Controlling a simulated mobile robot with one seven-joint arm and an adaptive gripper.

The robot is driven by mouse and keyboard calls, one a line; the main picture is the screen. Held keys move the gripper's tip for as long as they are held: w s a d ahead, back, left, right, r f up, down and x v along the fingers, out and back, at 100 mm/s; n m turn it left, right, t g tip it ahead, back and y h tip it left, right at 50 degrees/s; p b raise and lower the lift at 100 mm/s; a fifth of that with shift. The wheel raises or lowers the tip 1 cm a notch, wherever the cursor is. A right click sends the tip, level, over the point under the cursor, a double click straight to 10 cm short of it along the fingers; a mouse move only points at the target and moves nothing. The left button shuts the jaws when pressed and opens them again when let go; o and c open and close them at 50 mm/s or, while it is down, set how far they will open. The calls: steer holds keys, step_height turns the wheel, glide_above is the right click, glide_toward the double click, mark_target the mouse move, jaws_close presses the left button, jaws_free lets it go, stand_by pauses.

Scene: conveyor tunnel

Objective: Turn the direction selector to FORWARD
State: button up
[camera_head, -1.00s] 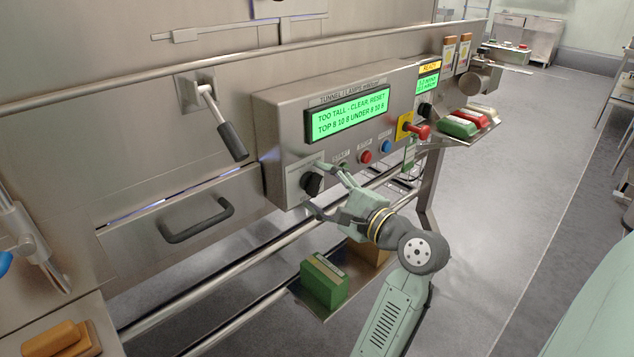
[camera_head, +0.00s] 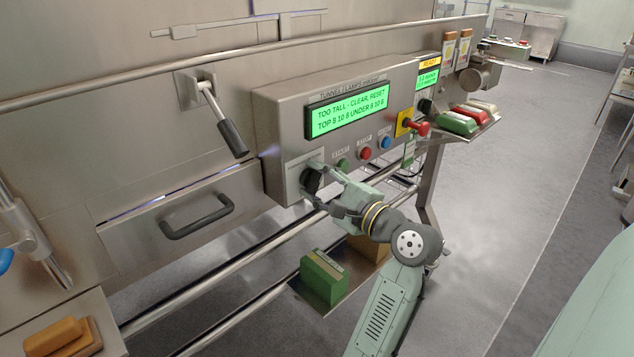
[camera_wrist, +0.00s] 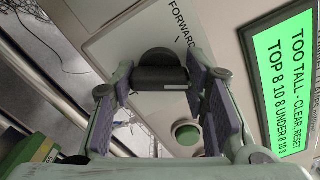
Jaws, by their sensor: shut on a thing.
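The direction selector is a black knob (camera_head: 311,181) at the lower left of the grey control panel (camera_head: 285,117). In the wrist view the knob (camera_wrist: 160,72) stands between my fingers, with the word FORWARD printed beside it and a short dark mark on its plate. My gripper (camera_head: 318,187) is shut on the knob, one finger on each side of it; the fingers hide part of it in the head view. The plate's other labels are hidden or too small to read.
The green display (camera_head: 347,112) reads "TOO TALL - CLEAR, RESET". A black-gripped lever (camera_head: 232,138) hangs at left. A rail runs below.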

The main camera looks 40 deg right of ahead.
steer(key=shift+c, duration=1.2)
steer(key=shift+n, duration=0.4)
steer(key=n+b, duration=0.2)
steer(key=n, duration=0.2)
steer(key=shift+f+n, duration=0.15)
steer(key=shift+n, duration=0.15)
steer(key=n+b, duration=0.2)
steer(key=n, duration=0.2)
steer(key=shift+n+b, duration=0.75)
steer(key=shift+n, duration=0.45)
steer(key=o, duration=1.2)
steer(key=shift+c, duration=0.2)
